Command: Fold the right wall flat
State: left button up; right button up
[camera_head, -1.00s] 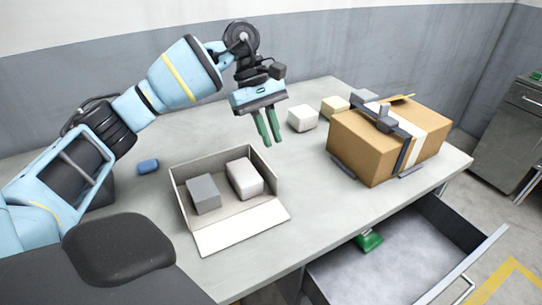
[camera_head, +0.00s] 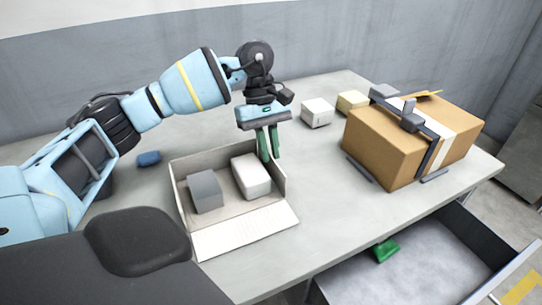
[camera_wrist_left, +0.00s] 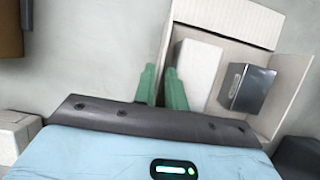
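An open cardboard box (camera_head: 178,193) stands on the table, its front wall (camera_head: 245,232) folded out flat. Its right wall (camera_head: 286,183) stands up and also shows in the left wrist view (camera_wrist_left: 167,42). A grey block (camera_head: 205,192) and a white block (camera_head: 251,175) lie inside. My left gripper (camera_head: 269,158) points down at the box's back right corner, fingers parted. In the left wrist view the fingers (camera_wrist_left: 161,88) are at the right wall's end with a gap between them; I cannot tell whether they touch it. My right gripper is not in view.
A taped brown carton (camera_head: 378,150) stands on the table at the right. Small light boxes (camera_head: 317,112) are behind, a blue item (camera_head: 149,158) at left. An open drawer (camera_head: 365,281) holds a green object (camera_head: 386,251). Table between box and carton is clear.

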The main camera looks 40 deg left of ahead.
aim_at(271, 166)
pick_arm(q)
jog(key=shift+x, duration=1)
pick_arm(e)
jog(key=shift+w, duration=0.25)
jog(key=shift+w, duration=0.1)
pick_arm(q)
grip_shut()
